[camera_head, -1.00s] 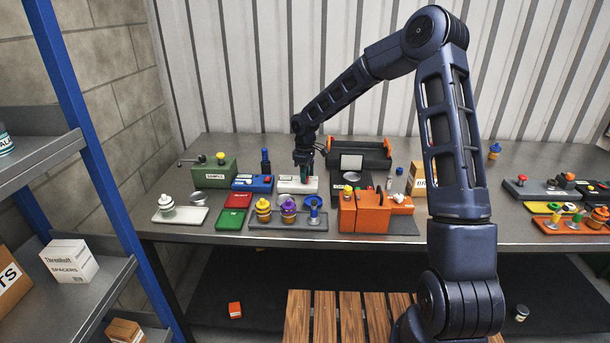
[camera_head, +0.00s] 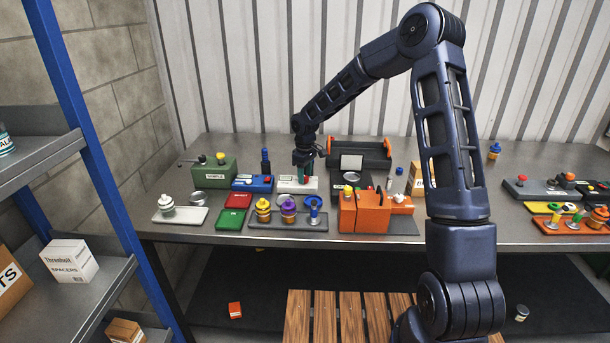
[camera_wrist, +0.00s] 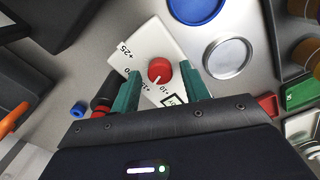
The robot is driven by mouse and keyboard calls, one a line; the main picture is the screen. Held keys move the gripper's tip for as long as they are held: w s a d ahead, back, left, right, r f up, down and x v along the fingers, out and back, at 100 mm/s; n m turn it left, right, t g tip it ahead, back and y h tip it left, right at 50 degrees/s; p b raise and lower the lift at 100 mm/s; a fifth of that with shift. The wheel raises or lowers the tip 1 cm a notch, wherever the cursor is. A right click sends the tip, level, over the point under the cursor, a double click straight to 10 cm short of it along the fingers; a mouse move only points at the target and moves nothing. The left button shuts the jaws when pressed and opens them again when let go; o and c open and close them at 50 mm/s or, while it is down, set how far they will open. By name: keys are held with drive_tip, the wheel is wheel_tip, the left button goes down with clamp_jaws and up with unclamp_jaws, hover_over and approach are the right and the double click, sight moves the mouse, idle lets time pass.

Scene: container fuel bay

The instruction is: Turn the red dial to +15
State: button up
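The red dial (camera_wrist: 160,70) sits on a white box (camera_wrist: 150,45) with printed numbers around it, among them "+25" and one that looks like "10". A pale pointer line on the dial points toward the gripper side of the picture; its exact reading is too small to tell. In the head view the white box (camera_head: 296,185) stands on the bench, and my gripper hides the dial. My gripper (camera_head: 303,178) points down over the box. In the wrist view my gripper (camera_wrist: 160,73) has its teal fingers apart on either side of the dial, with visible gaps.
A blue box (camera_head: 252,183) and a green box (camera_head: 214,173) stand to the left. A grey holder (camera_head: 288,220) with several capped pieces is in front. An orange box (camera_head: 365,212) and a dark open case (camera_head: 360,152) are to the right. A silver disc (camera_wrist: 229,58) lies close by.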

idle(0.3)
wheel_tip(320, 180, up, 11)
drive_tip(key=shift+f, duration=0.15)
idle(0.4)
